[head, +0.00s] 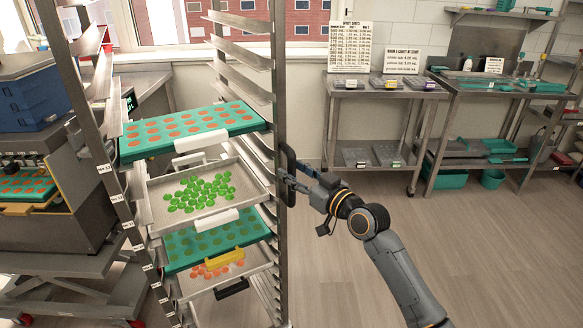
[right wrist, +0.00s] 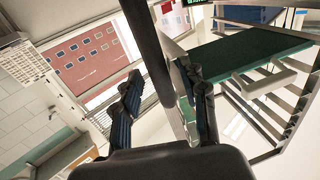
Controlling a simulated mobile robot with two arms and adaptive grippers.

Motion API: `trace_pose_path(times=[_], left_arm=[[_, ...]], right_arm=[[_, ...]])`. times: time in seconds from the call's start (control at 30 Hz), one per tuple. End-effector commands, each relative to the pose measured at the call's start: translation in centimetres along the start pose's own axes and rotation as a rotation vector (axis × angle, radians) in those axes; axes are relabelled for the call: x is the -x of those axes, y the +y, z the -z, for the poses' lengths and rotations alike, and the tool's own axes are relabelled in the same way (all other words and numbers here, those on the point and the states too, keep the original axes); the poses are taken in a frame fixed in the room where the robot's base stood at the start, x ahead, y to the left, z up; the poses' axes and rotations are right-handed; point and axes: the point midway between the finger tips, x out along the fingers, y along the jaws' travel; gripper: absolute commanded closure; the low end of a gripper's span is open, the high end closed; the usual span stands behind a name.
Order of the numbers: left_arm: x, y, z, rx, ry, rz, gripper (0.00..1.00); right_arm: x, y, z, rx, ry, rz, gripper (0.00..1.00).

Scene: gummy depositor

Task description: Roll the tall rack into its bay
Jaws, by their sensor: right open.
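The tall rack (head: 281,90) is a metal frame with slanted side rails, close in front of me in the head view. It carries a teal tray of orange gummies (head: 193,130), a pale tray of green gummies (head: 158,205), a teal tray of green gummies (head: 190,258) and a lower tray with orange-red pieces (head: 205,283). My right gripper (head: 285,172) is at the rack's right front post, by a black upright handle (head: 291,160). In the right wrist view its fingers (right wrist: 160,100) are apart, with a dark upright bar (right wrist: 148,45) between and beyond them; contact is unclear. The bay cannot be made out. My left gripper is out of view.
A machine (head: 60,200) with a blue crate (head: 35,98) stands close at the left. Steel tables (head: 385,92) with small trays line the back wall, and shelving (head: 490,85) with teal bins stands at the right. The wooden floor (head: 490,250) at the right is clear.

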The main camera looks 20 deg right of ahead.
Motion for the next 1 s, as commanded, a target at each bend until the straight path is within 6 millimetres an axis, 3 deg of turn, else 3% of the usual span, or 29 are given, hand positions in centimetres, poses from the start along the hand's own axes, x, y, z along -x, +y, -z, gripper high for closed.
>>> trace_pose_path(times=[0.2, 0.47, 0.7, 1.0], left_arm=[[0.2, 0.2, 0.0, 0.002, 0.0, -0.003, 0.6], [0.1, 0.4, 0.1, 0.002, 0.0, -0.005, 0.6], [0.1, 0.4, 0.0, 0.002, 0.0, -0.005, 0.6], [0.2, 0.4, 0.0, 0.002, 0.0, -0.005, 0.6]], right_arm=[[-1.6, 0.0, 0.1, 0.0, 0.001, 0.0, 0.57], [-1.7, 0.0, 0.0, 0.0, 0.0, 0.0, 0.57], [-1.7, 0.0, 0.0, 0.0, 0.0, -0.001, 1.0], [-1.7, 0.0, 0.0, 0.0, -0.001, -0.001, 1.0]])
